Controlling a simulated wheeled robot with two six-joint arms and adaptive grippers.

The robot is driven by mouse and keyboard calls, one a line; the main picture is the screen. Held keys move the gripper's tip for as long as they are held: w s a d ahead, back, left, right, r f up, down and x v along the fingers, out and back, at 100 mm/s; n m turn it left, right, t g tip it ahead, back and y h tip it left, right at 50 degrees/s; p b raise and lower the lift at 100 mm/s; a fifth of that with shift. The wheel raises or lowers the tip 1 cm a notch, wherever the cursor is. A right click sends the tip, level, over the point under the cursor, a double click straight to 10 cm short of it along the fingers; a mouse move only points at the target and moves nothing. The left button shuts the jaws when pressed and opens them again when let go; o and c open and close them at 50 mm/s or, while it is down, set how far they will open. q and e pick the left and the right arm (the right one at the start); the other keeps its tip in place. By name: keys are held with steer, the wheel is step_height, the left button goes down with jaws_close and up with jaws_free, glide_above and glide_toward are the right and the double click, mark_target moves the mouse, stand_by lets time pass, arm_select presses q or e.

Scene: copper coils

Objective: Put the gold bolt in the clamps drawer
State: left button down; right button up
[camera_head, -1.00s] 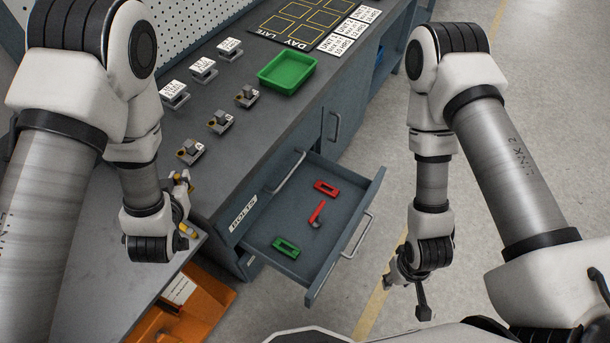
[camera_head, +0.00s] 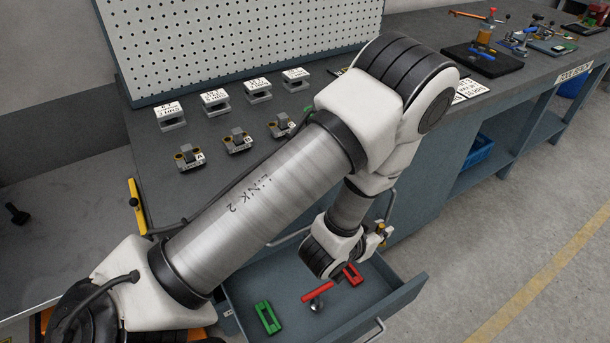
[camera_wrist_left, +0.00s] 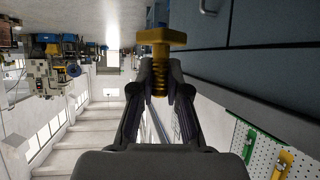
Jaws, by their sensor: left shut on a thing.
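My left gripper (camera_head: 379,240) is shut on the gold bolt (camera_wrist_left: 162,42). In the left wrist view the bolt's square-looking head and threaded shank stick out between the fingertips (camera_wrist_left: 160,85). In the head view only a small gold part of the bolt (camera_head: 381,229) shows, above the back right of an open grey drawer (camera_head: 290,327). The drawer holds a green clamp-like piece (camera_head: 267,318), a red one (camera_head: 353,275) and a red-handled tool (camera_head: 318,292). My left arm hides part of the drawer and its label. My right gripper is out of view.
The grey bench (camera_head: 160,150) carries labelled white-topped blocks (camera_head: 170,114) and several small dark fixtures (camera_head: 189,156). A yellow bar (camera_head: 137,206) stands by its left end. A blue bin (camera_head: 478,152) sits on a shelf at right. Floor at right is clear.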

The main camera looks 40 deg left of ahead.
arm_select(q)
steer(key=f+b, duration=0.7)
steer(key=f, duration=0.3)
steer(key=w+d+f+m+h+b, duration=0.1)
steer(key=f+b, duration=0.7)
steer(key=f, duration=0.2)
steer(key=d+f+m+h+b, duration=0.1)
steer(key=f+b, duration=0.6)
steer(key=f, duration=0.3)
steer(key=shift+w+d+f+g, duration=0.15)
steer(key=shift+d+f+g, duration=0.15)
steer(key=shift+f, duration=0.1)
steer(key=shift+r, duration=0.15)
steer(key=c, duration=1.2)
jaws_free()
steer(key=shift+f, duration=0.2)
steer(key=shift+o, duration=0.2)
